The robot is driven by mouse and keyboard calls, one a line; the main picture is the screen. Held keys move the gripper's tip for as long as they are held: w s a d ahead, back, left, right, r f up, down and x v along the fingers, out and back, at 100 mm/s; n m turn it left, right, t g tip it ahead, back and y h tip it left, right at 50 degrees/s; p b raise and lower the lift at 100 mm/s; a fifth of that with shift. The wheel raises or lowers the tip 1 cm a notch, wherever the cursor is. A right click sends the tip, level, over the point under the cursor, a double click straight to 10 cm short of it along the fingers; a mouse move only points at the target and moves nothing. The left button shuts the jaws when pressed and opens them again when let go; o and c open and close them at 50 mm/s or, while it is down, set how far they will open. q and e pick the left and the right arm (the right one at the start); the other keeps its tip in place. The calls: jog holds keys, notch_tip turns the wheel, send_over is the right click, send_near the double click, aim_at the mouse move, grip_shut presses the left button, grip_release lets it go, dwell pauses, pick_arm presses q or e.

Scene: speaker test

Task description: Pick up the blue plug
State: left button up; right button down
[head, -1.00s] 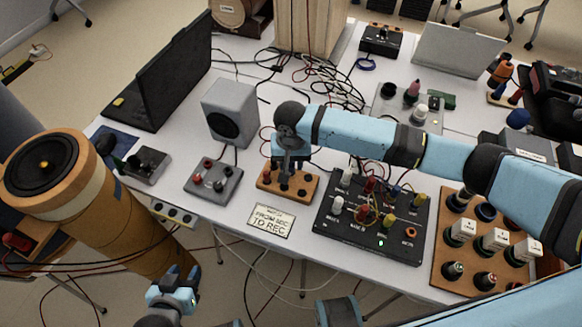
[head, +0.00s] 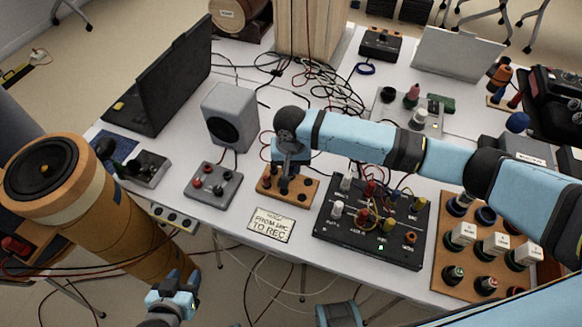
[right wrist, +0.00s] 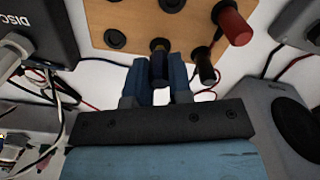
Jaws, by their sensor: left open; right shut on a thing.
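The blue plug (right wrist: 158,68), very dark, is between the fingers of my right gripper (right wrist: 159,84) in the right wrist view. The fingers are shut on it, over the wooden socket board (right wrist: 135,28). In the head view my right gripper (head: 284,176) hangs over that small orange-brown board (head: 304,197), and it mostly hides the plug there. I cannot tell whether the plug's lower end is still in a socket.
A red plug (right wrist: 231,23) and a black plug (right wrist: 204,66) stand beside my right fingers. A grey socket box (head: 212,186), a speaker (head: 230,117) and a black patch panel (head: 370,235) crowd around.

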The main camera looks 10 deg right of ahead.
pick_arm(q)
jog(key=shift+s+a+r+p, duration=0.15)
jog(key=shift+r+p, duration=0.4)
jog(key=shift+p, duration=0.3)
pick_arm(e)
notch_tip(320, 180, up, 19)
pick_arm(q)
jog(key=shift+r, duration=0.1)
pick_arm(e)
jog(key=shift+r, duration=0.1)
pick_arm(q)
jog(key=r+p, duration=0.2)
jog(key=p, duration=0.1)
jog(key=r+p, duration=0.3)
jog(key=shift+s+a+r, duration=0.1)
jog(key=shift+s, duration=0.1)
pick_arm(e)
notch_tip(320, 180, up, 4)
jog(key=shift+f, duration=0.15)
pick_arm(q)
jog(key=shift+r, duration=0.1)
